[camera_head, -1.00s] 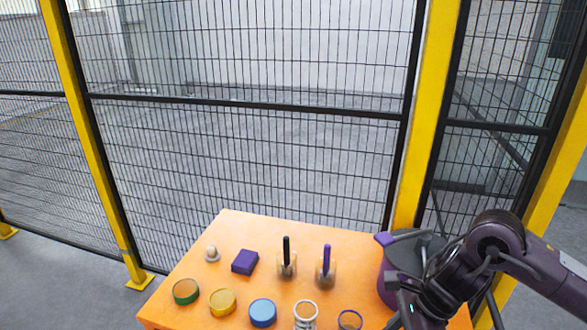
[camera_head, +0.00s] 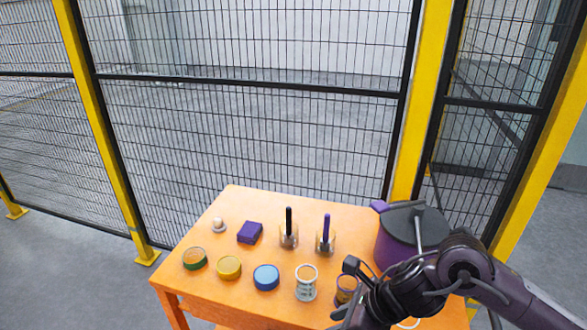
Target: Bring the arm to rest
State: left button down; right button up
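My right arm comes in from the lower right. Its gripper end (camera_head: 345,316) is at the bottom of the view, over the front right part of the orange table (camera_head: 200,223), close to a purple-rimmed cup (camera_head: 346,288). I cannot make out whether its fingers are open or shut, or whether they touch anything. My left gripper is not in view.
Yellow-post mesh fencing (camera_head: 250,130) stands behind.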

jog(key=a+r+m+t+y, duration=0.2)
jog(key=a+r+m+t, duration=0.15)
jog(key=a+m, duration=0.7)
jog(key=s+d+f+m+t+h, duration=0.1)
jog(key=d+f+m+h, duration=0.15)
jog(key=d+m, duration=0.75)
jog(key=s+d+f+m+t+h, duration=0.15)
jog(key=d+m+h, duration=0.25)
jog(key=m, duration=1.2)
jog(key=s+d+f+m+g+h, duration=0.2)
jog(key=s+d+f+m+g, duration=0.35)
jog(key=s+d+m, duration=0.4)
notch_tip(320, 180, down, 29)
jog(key=s+a, duration=0.2)
jog(key=s+d+f+g, duration=0.1)
jog(key=s+f, duration=0.8)
jog(key=s, duration=0.1)
jog(key=s+d+f+g, duration=0.1)
jog(key=s+d+f, duration=0.1)
jog(key=s+f, duration=0.7)
jog(key=shift+s+d+f, duration=0.25)
jog(key=shift+s+f, duration=0.15)
jog(key=shift+f, duration=0.25)
